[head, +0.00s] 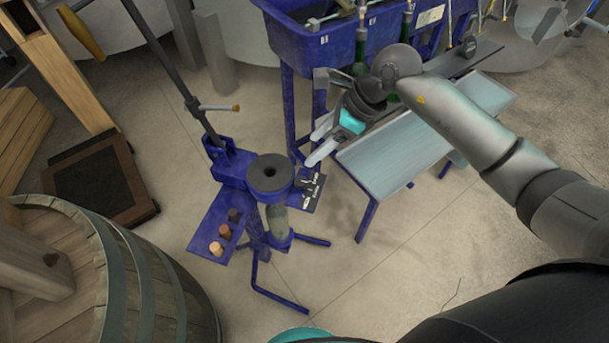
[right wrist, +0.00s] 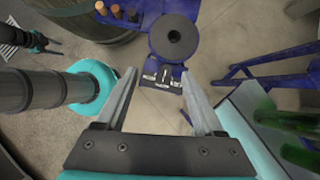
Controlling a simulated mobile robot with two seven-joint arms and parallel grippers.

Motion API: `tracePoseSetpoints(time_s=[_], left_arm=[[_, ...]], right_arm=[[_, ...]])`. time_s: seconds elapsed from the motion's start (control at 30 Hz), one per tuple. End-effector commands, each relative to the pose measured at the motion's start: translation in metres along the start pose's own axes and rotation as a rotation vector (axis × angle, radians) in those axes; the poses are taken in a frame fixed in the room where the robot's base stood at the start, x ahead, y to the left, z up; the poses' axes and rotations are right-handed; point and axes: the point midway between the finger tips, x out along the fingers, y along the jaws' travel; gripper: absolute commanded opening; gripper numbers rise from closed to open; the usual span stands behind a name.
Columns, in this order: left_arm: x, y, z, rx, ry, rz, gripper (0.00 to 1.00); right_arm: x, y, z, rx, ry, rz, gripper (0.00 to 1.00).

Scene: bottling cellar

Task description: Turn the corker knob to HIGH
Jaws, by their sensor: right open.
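The blue corker (head: 228,165) stands in the middle of the head view, with a round black disc (head: 270,172) on top. A small dark panel with white markings (head: 312,190) sticks out on its right side; it also shows in the right wrist view (right wrist: 163,78). The black knob (head: 302,184) seems to sit on this panel, but its setting is too small to read. My right gripper (head: 318,143) is open and empty, above and just beyond the panel, apart from it. What looks like my left gripper (right wrist: 38,43) shows small in the right wrist view, its jaws unclear.
Several corks (head: 216,248) sit on the corker's side tray. A wooden barrel (head: 150,280) stands at lower left. A pale-topped bench (head: 395,160) and a blue tank (head: 330,45) with green bottles stand to the right and behind. Open floor lies in front of the bench.

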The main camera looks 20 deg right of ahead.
Motion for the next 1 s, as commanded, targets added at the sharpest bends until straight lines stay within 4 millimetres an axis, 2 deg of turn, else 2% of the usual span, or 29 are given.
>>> tracePoseSetpoints(time_s=[0.1,0.27,0.37,0.8,1.0], left_arm=[[0.000,0.000,0.000,0.000,0.000,-0.001,0.50],[0.001,-0.001,0.000,-0.001,-0.001,-0.001,0.50],[0.002,-0.001,0.001,-0.001,-0.001,-0.001,0.50],[0.013,-0.001,0.003,-0.001,-0.003,-0.001,0.50],[0.018,0.000,0.004,-0.001,-0.003,-0.001,0.50]], right_arm=[[-0.008,-0.011,-0.021,-0.024,0.105,-0.025,0.70],[-0.002,-0.015,-0.030,-0.029,0.145,-0.029,0.70],[0.012,-0.014,-0.032,-0.028,0.143,-0.026,0.70],[0.104,-0.017,-0.044,-0.026,0.138,-0.026,0.70],[0.130,-0.018,-0.047,-0.027,0.138,-0.028,0.70]])
